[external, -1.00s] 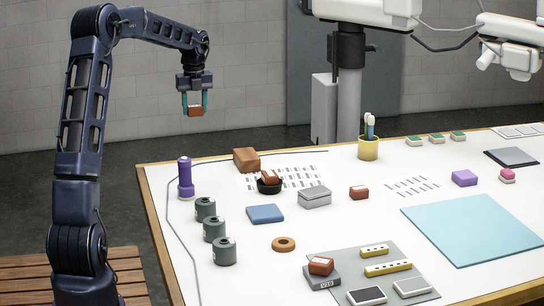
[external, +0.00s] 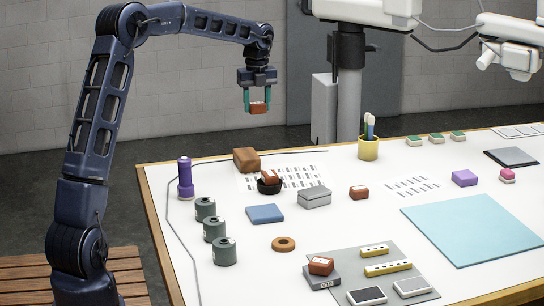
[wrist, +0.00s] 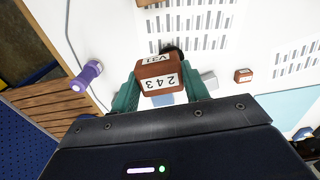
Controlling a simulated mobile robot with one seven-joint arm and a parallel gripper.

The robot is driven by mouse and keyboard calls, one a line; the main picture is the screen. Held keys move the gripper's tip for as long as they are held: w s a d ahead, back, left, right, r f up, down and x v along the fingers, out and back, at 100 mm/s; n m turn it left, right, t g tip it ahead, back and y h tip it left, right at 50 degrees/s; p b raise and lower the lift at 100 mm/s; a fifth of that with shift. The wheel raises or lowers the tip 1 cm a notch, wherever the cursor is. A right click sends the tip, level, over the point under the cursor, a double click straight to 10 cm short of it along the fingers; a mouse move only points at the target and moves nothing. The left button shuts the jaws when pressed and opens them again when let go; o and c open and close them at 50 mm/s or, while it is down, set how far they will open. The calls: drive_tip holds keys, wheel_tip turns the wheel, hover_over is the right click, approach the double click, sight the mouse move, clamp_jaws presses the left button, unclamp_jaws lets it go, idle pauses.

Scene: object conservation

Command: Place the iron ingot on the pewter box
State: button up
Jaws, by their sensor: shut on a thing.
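My gripper (external: 259,100) is in the air above the back left part of the table. It is shut on a reddish-brown block (external: 259,108), likely the iron ingot. In the wrist view the block (wrist: 156,68) sits between the teal fingers and shows the labels "243" and "V31". A grey lidded box (external: 314,198), likely the pewter box, stands mid-table with nothing on it, below and to the right of my gripper. Part of it shows in the wrist view (wrist: 209,80).
Similar reddish blocks lie in a black bowl (external: 271,187), on the table (external: 359,193) and on a grey block (external: 322,279). A brown box (external: 246,160), purple bottle (external: 185,180), grey-green canisters (external: 214,228) and blue slab (external: 265,214) stand nearby. Bare table surrounds the grey box.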

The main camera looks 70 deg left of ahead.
wheel_tip(320, 180, up, 2)
hover_over(315, 190)
wheel_tip(315, 190, down, 20)
drive_tip(key=shift+r, duration=0.15)
idle(0.4)
drive_tip(key=o, duration=1.3)
